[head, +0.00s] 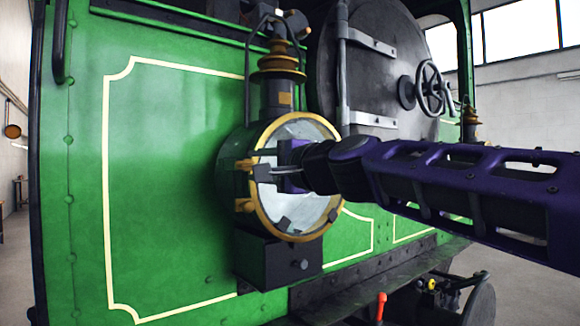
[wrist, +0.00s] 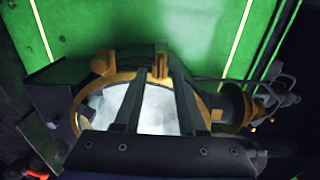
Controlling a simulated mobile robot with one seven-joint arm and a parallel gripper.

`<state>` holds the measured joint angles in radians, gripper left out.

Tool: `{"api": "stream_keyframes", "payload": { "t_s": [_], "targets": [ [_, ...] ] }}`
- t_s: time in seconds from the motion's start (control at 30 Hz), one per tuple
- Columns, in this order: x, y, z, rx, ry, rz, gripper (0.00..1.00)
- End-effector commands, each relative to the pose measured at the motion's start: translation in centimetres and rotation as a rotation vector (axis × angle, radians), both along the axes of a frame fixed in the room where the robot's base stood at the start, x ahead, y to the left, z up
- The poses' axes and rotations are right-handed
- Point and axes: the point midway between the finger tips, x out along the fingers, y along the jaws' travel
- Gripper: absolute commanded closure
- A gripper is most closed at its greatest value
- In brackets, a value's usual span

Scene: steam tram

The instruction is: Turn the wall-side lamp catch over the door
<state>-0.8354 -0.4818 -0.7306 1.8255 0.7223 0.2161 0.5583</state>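The round lamp has a brass-rimmed glass door (head: 318,118) on the green engine side. Two brass fittings stick out at its left edge, an upper one (head: 245,164) and a lower one (head: 243,205); I take the upper one as the catch. My gripper (head: 264,172) reaches across the glass from the right, with its tips at the upper fitting. In the wrist view the two dark fingers (wrist: 160,76) stand apart, with the upper brass fitting (wrist: 160,64) at and between their tips. Whether they press on it is unclear. The lower fitting (wrist: 103,62) is left of them.
A brass-collared chimney (head: 277,65) rises from the lamp's top. A black box (head: 278,262) sits below it. The round smokebox door (head: 385,60) with a handwheel (head: 431,88) is behind my arm. The green panel (head: 170,180) left of the lamp is clear.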

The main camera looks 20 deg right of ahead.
Motion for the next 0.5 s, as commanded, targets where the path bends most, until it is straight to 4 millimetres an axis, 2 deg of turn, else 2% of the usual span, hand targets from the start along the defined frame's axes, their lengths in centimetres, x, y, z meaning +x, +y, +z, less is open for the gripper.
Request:
{"api": "stream_keyframes", "payload": {
  "t_s": [0.27,0.5],
  "targets": [
    [-4.4,-1.6,0.1,0.002,-0.002,-0.004,0.60],
    [-9.6,-3.3,0.2,0.002,-0.003,-0.005,0.60]
  ]
}}
